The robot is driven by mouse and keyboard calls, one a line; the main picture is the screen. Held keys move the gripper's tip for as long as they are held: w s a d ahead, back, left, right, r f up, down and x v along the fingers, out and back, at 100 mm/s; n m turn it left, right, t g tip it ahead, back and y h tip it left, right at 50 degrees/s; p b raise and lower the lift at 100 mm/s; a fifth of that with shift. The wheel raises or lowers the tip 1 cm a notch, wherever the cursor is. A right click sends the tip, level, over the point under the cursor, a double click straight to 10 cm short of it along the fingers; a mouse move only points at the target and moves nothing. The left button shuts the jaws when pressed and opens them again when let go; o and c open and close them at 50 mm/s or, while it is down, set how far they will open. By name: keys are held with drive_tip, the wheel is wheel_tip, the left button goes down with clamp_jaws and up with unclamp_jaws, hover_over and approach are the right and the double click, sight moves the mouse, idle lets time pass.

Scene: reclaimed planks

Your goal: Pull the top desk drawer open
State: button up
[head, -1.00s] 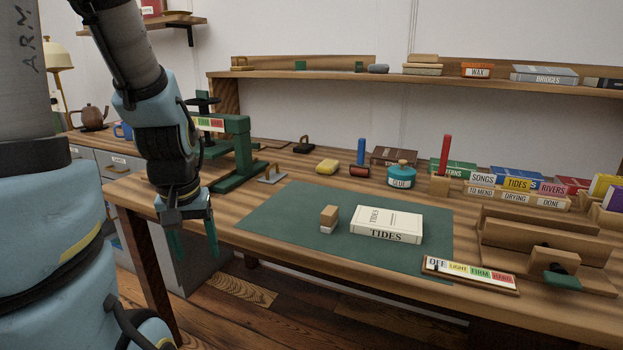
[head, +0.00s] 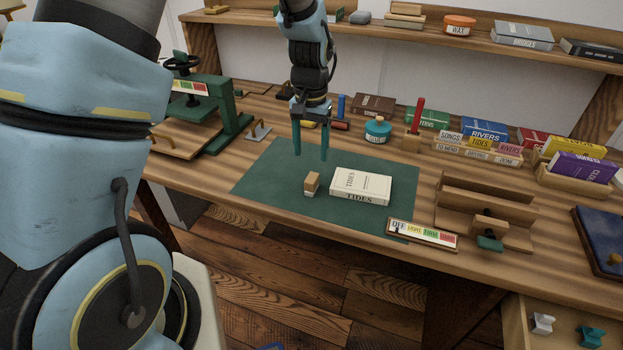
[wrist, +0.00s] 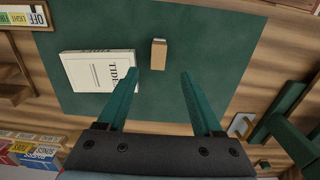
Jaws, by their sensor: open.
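A wooden drawer-like compartment (head: 514,320) shows at the lower right of the head view, below the desk's front edge. Its inside is in sight, with a white item (head: 542,323) and a teal item (head: 590,336) in it. Its front and any handle are cut off by the frame. My gripper (head: 310,157) is open and empty above the green mat (head: 262,180), far to the left of this compartment. In the wrist view its two teal fingers (wrist: 158,80) are spread, pointing towards the mat. No drawer shows in the wrist view.
A TIDES book (head: 362,184) and a small wood-topped block (head: 311,183) lie on the mat under my gripper. A dial strip (head: 423,234), a wooden press (head: 485,215) and a blue board (head: 603,240) line the right. A green press (head: 215,115) stands left.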

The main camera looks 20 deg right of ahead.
sight(312, 178)
drive_tip(key=shift+s+d+f+p, duration=0.1)
drive_tip(key=shift+f+p, duration=1.45)
drive_tip(key=shift+f, duration=3.6)
clamp_jaws()
